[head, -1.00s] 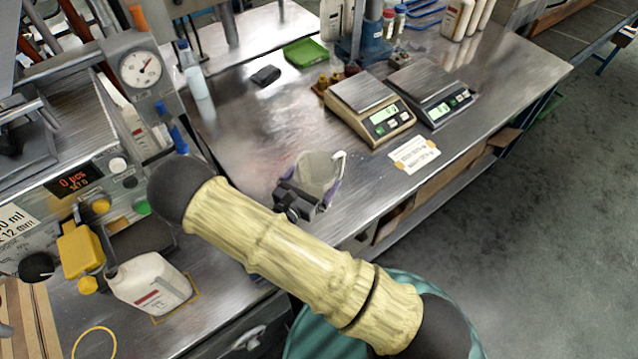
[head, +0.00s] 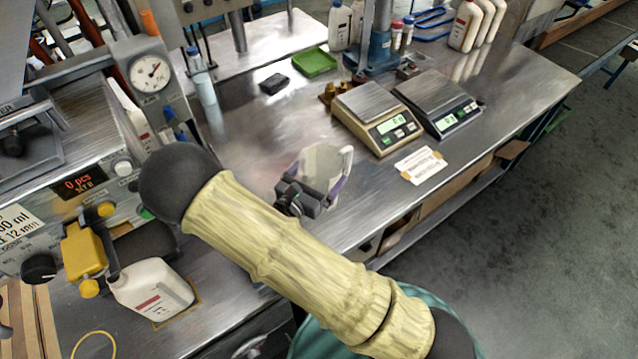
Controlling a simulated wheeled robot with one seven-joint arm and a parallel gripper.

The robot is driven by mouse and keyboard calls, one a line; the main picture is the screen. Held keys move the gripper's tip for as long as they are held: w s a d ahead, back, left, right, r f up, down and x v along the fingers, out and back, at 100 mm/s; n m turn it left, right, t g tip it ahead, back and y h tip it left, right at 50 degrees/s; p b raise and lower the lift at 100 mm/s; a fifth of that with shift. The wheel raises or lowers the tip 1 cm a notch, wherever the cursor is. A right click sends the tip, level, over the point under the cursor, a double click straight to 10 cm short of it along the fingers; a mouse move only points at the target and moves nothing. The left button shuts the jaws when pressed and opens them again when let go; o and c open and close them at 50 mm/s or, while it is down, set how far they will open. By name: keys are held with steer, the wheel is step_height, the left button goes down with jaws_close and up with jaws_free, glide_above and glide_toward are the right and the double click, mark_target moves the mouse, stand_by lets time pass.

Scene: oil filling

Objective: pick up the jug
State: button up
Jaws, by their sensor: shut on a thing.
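The jug (head: 321,163) is a translucent grey-white vessel with a pale rim and a spout or handle at its right. It is near the front edge of the metal bench, in the middle of the head view. My gripper (head: 318,190) is at its near side, with dark jaws shut on the jug. The pale purple-grey part of the jug shows beside the jaws. My own arm covers the area in front. Whether the jug touches the bench cannot be told.
Two scales (head: 376,118) and (head: 437,103) stand right of the jug, with a paper label (head: 420,165) before them. A white canister (head: 152,290) stands at lower left beside the filling machine (head: 80,185). A green tray (head: 314,62) lies behind. Bench between is clear.

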steer(key=shift+r, duration=2.2)
steer(key=shift+s+f, duration=0.1)
